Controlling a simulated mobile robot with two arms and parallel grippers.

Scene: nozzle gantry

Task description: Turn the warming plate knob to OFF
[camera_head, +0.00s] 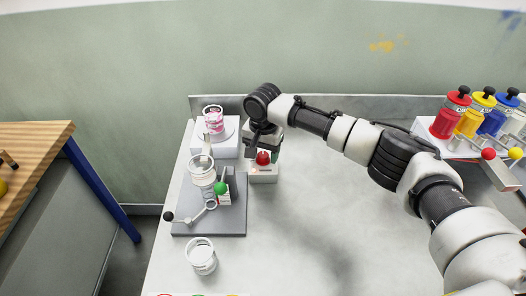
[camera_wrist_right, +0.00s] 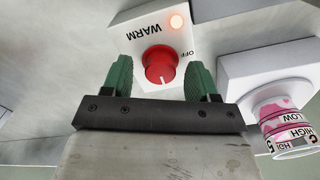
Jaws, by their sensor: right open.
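The red warming plate knob (camera_head: 263,158) sits on a small white control box (camera_head: 264,174) at the back of the bench. In the right wrist view the knob (camera_wrist_right: 160,66) shows a white mark on its lower edge. My left gripper is not in view.
A beaker of pink liquid (camera_head: 213,121) stands on a white plate unit (camera_head: 229,149) just left of the box. A grey stand (camera_head: 238,222) with a glass vessel is in front. Coloured jars (camera_head: 451,116) stand at right. The bench middle is clear.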

